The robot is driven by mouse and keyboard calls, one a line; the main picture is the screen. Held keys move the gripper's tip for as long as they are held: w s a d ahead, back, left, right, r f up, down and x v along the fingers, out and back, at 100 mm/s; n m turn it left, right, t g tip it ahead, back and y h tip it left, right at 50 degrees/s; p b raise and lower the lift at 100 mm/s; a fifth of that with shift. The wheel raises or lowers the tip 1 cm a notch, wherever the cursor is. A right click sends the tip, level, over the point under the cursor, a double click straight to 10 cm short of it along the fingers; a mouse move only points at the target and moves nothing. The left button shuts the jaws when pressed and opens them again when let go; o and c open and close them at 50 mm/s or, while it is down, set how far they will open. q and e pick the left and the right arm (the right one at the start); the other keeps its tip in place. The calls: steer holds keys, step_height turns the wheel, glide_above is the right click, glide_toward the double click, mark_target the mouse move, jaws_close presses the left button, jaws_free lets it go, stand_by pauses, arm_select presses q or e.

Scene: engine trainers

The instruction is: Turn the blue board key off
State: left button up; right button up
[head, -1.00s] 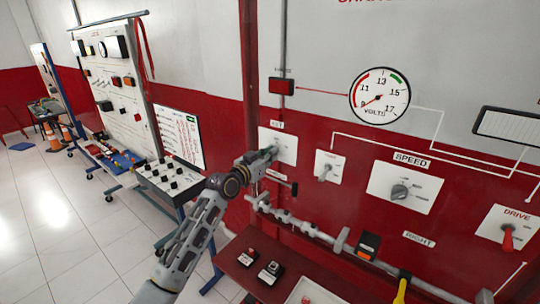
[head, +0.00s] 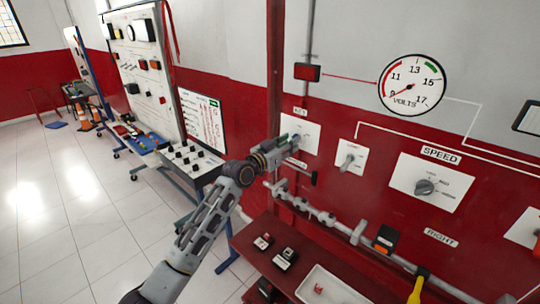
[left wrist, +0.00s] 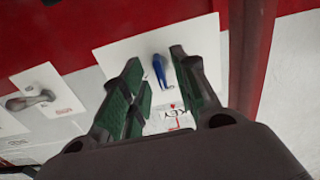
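The blue key (left wrist: 160,71) sticks out from a white plate (left wrist: 110,48) marked KEY in the left wrist view. In the head view this plate (head: 309,131) is on the red wall panel, left of the other switches. My left gripper (head: 291,142) is right in front of the plate and partly covers it. In the left wrist view its fingers (left wrist: 156,62) are open, one on each side of the key. I see a gap on the right finger's side, and cannot tell whether either finger touches the key. My right gripper is not in view.
A white plate with a grey lever (head: 349,158) and the SPEED knob (head: 425,187) are to the right. A volts gauge (head: 411,84) is above. A grey rail (head: 330,220) runs below the plates, over a dark red table (head: 255,240). Floor is free at the left.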

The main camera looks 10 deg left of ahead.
arm_select(q)
steer(key=v, duration=1)
stand_by(0.5)
